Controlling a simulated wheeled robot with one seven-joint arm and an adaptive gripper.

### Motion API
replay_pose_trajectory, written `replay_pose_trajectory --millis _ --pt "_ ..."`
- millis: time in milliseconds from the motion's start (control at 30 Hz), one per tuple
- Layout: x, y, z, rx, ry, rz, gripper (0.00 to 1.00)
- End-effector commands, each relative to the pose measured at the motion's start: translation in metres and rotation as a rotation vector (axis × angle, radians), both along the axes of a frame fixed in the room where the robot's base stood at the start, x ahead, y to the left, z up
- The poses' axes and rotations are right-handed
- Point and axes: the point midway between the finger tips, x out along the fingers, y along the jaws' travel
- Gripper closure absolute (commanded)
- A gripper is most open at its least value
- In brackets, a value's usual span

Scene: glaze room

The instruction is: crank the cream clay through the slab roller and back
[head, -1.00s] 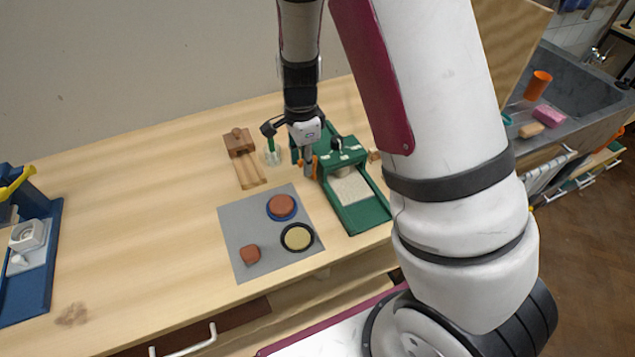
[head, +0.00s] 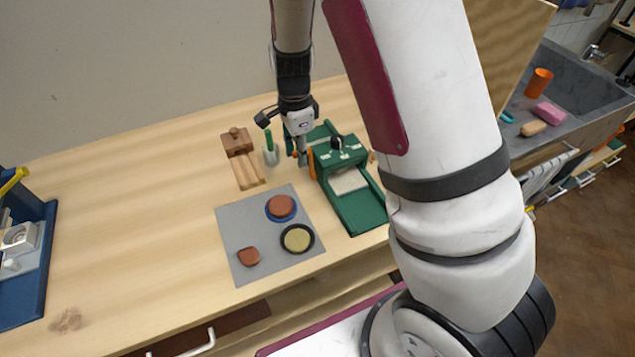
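The green slab roller (head: 357,211) stands on the wooden table, its bed reaching toward the front edge. A flat cream clay slab (head: 348,181) lies on the bed, its far part hidden under the roller housing (head: 340,158). An orange crank part (head: 311,162) shows at the housing's left side. My gripper (head: 303,160) points down right beside this crank at the left of the machine. Its fingers look close together and small; I cannot tell whether they grip the crank handle.
A grey mat (head: 235,230) holds a terracotta disc (head: 281,206), a yellowish disc in a black ring (head: 297,238) and a small brown piece (head: 248,257). A wooden tool (head: 241,155) and a cup with a green item (head: 270,153) stand left of my gripper. A sink is at right.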

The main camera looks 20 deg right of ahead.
Motion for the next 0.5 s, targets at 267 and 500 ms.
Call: replay_pose_trajectory --millis 267,500 --pt "0.012 0.0 -0.005 0.0 -0.002 0.0 0.73" --pt "0.025 -0.001 -0.01 0.0 -0.002 0.0 0.73"
